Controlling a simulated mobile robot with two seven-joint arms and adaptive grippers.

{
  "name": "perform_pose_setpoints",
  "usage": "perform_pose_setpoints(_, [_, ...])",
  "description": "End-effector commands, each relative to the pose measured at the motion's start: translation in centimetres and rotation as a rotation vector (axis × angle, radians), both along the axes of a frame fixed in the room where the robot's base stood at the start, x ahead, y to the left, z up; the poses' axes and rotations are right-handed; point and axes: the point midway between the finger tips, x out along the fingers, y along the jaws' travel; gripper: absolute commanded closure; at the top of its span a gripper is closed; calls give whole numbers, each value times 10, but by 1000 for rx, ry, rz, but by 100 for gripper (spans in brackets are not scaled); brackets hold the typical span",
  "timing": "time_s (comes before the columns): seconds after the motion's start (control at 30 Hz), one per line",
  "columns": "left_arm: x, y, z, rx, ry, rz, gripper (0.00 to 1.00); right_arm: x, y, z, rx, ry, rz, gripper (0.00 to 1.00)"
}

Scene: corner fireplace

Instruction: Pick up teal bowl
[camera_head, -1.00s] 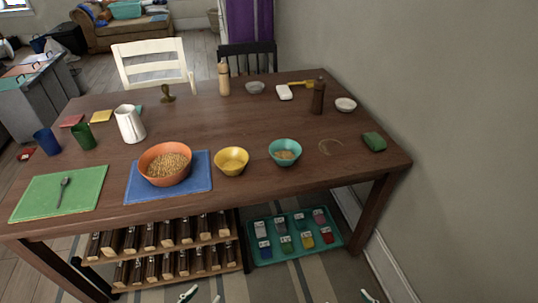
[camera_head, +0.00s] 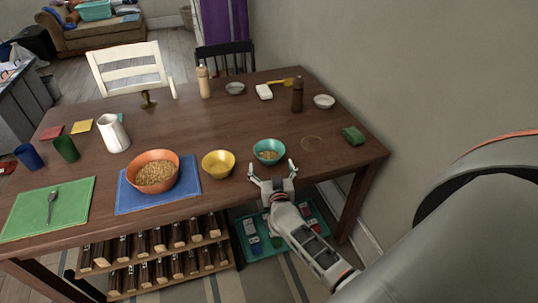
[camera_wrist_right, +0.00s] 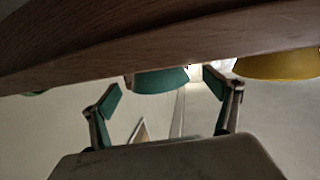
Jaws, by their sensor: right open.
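The teal bowl (camera_head: 268,151) stands upright on the wooden table (camera_head: 200,120), near its front edge and right of the yellow bowl. It holds some tan food. My right gripper (camera_head: 271,172) is open and empty at the table's front edge, just in front of the bowl. In the right wrist view, the teal bowl (camera_wrist_right: 162,80) shows between and beyond the two spread fingers of the gripper (camera_wrist_right: 165,92), with the yellow bowl (camera_wrist_right: 278,65) off to the right. My left gripper is not in view.
The yellow bowl (camera_head: 218,163) and an orange bowl (camera_head: 153,172) of grain on a blue mat (camera_head: 130,200) stand to the left. A green cloth-like item (camera_head: 353,136) lies to the right. Below are a teal tray (camera_head: 247,257) and a rack (camera_head: 165,258).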

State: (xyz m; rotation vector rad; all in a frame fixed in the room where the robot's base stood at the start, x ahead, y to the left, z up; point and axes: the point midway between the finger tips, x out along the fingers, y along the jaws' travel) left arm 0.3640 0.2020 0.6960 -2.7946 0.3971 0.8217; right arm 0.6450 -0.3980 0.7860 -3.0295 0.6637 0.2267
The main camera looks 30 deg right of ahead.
Motion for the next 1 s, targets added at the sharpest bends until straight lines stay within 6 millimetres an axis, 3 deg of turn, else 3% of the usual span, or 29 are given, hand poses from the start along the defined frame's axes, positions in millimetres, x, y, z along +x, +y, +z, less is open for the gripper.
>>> perform_pose_setpoints(0.27, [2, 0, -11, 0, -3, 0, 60, 25, -13, -7, 1, 1, -3, 12])
perform_pose_setpoints(0.6, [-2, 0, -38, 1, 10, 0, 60, 62, -32, -16, 0, 1, -2, 12])
perform_pose_setpoints(0.9, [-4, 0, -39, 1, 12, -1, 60, 66, -34, -14, 0, 1, -1, 12])
perform_pose_setpoints(1.0, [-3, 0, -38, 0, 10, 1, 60, 66, -34, -14, 0, 1, -1, 38])
